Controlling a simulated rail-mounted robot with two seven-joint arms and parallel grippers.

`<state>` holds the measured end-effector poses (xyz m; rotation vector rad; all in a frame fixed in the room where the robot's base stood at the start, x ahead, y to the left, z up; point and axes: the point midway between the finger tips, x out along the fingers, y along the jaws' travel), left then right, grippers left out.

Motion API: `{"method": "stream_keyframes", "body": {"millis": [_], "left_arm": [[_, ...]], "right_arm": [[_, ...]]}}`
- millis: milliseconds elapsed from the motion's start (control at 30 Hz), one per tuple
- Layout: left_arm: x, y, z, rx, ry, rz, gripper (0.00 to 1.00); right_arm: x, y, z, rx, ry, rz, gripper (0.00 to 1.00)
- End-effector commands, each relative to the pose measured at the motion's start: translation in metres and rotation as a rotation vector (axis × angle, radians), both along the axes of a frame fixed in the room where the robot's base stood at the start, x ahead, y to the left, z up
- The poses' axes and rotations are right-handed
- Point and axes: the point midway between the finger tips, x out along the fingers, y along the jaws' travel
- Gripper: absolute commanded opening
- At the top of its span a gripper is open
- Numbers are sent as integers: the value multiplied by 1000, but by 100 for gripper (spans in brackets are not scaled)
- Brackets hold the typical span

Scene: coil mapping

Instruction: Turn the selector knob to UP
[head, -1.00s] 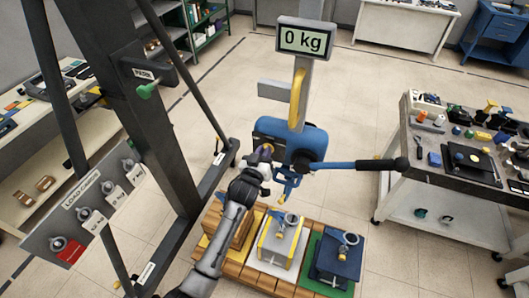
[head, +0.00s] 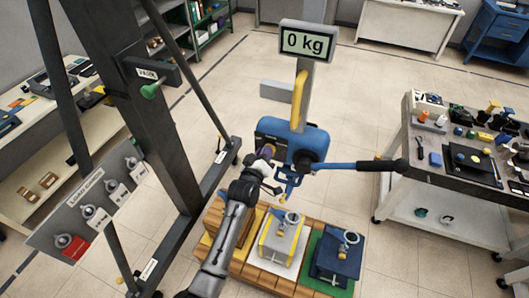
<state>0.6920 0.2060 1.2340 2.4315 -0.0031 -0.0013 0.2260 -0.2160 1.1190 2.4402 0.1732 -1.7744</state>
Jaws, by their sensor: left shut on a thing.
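The blue hoist body (head: 303,142) hangs on a grey post below a display reading "0 kg" (head: 303,41). On its left side is a dark plate (head: 273,132) with a small purple selector knob (head: 267,152) in front of it. My left gripper (head: 265,158) comes up from below and is shut on the knob, covering most of it. The knob's pointer and the plate's markings are too small to read. The long lever (head: 360,165) with a black grip sticks out to the right. My right gripper is not in view.
A yellow handle (head: 299,94) runs up the post. Below the hoist, a wooden pallet (head: 252,272) bears several blocks with lifting eyes. A dark frame with a green-knobbed PADDLE-like box (head: 152,76) and a chart board (head: 88,213) stands left. A tool cart (head: 425,182) stands right.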

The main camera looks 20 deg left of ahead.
Motion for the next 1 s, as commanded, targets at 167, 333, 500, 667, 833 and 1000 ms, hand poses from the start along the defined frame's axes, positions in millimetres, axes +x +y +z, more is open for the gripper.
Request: {"method": "stream_keyframes", "body": {"millis": [167,333,500,667,833,1000], "left_arm": [[0,0,-1,-9,1,1,0],[0,0,-1,-8,1,1,0],[0,0,0,-7,1,1,28],[0,0,0,-6,0,0,39],[0,0,0,-5,0,0,39],[-8,0,-1,-5,-1,1,39]], "right_arm": [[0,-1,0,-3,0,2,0],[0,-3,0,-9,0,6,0],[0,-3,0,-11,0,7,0],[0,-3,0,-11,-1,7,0],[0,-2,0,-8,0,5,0],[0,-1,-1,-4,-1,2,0]]}}
